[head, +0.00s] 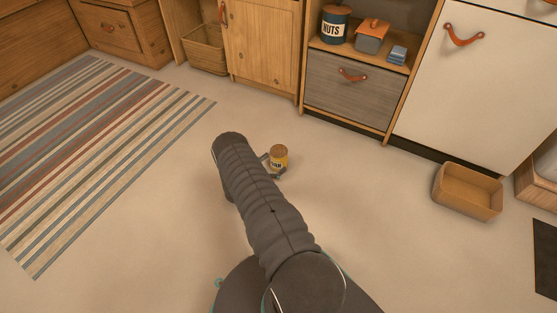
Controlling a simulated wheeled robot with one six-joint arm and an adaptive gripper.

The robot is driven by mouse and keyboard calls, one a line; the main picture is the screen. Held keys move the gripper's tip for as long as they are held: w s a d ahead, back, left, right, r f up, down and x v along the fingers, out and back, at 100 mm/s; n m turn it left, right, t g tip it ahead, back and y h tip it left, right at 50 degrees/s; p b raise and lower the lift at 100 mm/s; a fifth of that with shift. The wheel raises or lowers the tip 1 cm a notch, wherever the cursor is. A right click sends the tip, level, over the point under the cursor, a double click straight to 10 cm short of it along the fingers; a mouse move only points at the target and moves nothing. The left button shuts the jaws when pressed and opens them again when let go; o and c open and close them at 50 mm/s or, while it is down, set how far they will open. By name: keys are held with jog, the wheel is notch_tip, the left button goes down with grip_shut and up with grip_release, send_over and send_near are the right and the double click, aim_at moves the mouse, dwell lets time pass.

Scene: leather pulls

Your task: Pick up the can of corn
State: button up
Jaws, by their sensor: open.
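The can of corn (279,156) stands upright on the beige floor, near the middle of the head view. It is small and yellow with a brown top and a dark label, only partly readable. My gripper (273,167) is low at the can, just right of my dark arm. Its fingers are open, with one at the can's left side and one at its lower front. Most of the gripper is hidden behind my arm. I cannot tell whether the fingers touch the can.
A striped rug (105,145) lies at left. Wooden cabinets (262,45) line the back, with a grey drawer (352,93) under a shelf holding a NUTS canister (334,25). A tan open box (467,192) sits on the floor at right. Floor around the can is clear.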

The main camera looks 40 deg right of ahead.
jog(key=shift+w+d, duration=0.2)
jog(key=shift+d, duration=1.25)
jog(key=c, duration=1.6)
